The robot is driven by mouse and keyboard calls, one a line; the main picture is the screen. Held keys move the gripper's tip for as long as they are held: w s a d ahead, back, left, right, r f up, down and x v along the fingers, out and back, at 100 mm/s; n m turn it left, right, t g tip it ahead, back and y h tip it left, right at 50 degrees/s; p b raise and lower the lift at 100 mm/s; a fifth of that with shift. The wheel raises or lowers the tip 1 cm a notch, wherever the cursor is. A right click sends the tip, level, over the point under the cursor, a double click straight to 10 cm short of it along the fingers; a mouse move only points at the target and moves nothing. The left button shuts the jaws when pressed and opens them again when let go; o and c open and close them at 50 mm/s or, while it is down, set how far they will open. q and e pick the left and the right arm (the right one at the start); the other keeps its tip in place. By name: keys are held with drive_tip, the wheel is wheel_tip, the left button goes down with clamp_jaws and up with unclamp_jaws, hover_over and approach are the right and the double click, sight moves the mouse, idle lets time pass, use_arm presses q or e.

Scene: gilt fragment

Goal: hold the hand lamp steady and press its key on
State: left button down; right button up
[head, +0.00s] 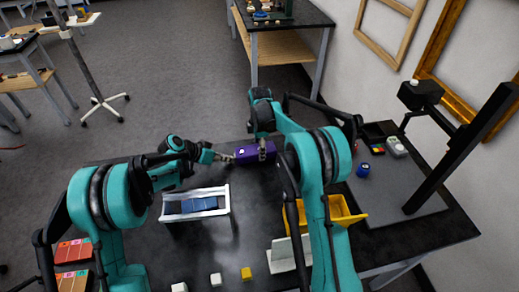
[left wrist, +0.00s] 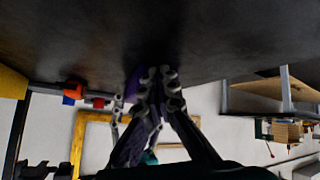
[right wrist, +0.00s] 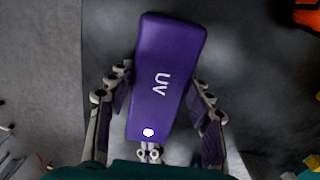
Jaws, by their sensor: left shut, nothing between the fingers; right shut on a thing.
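The hand lamp is a purple box marked "UV" (right wrist: 165,70) with a round white key (right wrist: 148,132) near its lower end in the right wrist view. In the head view the lamp (head: 244,155) is at the far side of the black table. My right gripper (head: 262,152) is shut on it, with one finger along each side (right wrist: 160,98). My left gripper (head: 228,157) is shut and empty at the lamp's left end. Its fingertips (right wrist: 149,154) show just below the key; I cannot tell whether they touch the lamp. In the left wrist view they (left wrist: 162,75) partly hide the purple lamp (left wrist: 132,86).
A white stand with a blue piece (head: 200,204) is on the table left of centre. A blue round item (head: 363,170), a pale device (head: 396,147) and a black post stand (head: 450,155) are on the right.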

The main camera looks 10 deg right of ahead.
drive_tip(key=shift+a, duration=0.1)
idle(0.3)
use_arm(q)
drive_tip(key=shift+a, duration=3.4)
use_arm(e)
drive_tip(key=o, duration=1.5)
